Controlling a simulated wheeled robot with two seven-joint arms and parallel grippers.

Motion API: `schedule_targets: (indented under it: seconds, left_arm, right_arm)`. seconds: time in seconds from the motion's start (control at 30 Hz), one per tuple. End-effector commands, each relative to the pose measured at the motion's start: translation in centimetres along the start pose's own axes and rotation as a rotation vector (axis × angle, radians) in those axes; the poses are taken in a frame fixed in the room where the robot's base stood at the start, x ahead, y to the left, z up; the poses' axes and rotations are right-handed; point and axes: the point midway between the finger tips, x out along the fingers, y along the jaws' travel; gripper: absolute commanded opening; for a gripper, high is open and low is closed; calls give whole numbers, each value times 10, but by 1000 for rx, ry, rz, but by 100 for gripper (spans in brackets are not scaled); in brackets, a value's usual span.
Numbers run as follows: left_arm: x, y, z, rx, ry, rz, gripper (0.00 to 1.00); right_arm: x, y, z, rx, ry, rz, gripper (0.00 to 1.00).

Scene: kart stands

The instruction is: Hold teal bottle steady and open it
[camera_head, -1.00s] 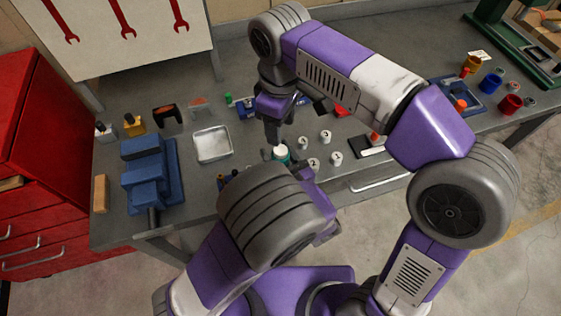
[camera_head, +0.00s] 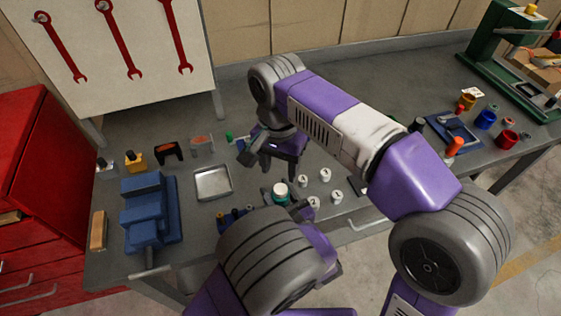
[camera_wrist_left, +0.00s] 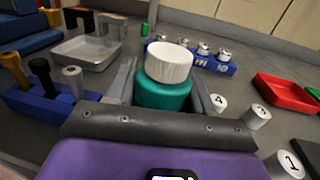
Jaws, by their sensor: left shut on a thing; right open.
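The teal bottle (camera_head: 280,197) stands upright at the front middle of the bench. In the left wrist view the bottle (camera_wrist_left: 162,96) is between the two dark fingers of my left gripper (camera_wrist_left: 165,90), which is shut on it. A white ridged cap (camera_wrist_left: 169,62) sits on top of the bottle; whether it is loose cannot be told. In the head view my left wrist hides most of the left gripper. My right gripper (camera_head: 254,158) is open and empty, behind and a little left of the bottle, apart from the cap (camera_head: 280,187).
Several numbered white canisters (camera_head: 325,175) stand close to the right of the bottle. A metal tray (camera_head: 213,184) and blue vise (camera_head: 148,213) are at left. A blue holder (camera_wrist_left: 50,104) is near the left gripper, and a red tray (camera_wrist_left: 287,97) lies right.

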Motion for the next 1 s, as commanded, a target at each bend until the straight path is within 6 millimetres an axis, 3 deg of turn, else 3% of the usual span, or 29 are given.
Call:
schedule_targets:
  seconds: [0.7,1.0]
  left_arm:
    - [0,0,0,1,1,0,0]
    - [0,0,0,1,1,0,0]
  right_arm:
    - [-4,0,0,1451,2,-15,54]
    - [-7,2,0,1912,-6,-29,54]
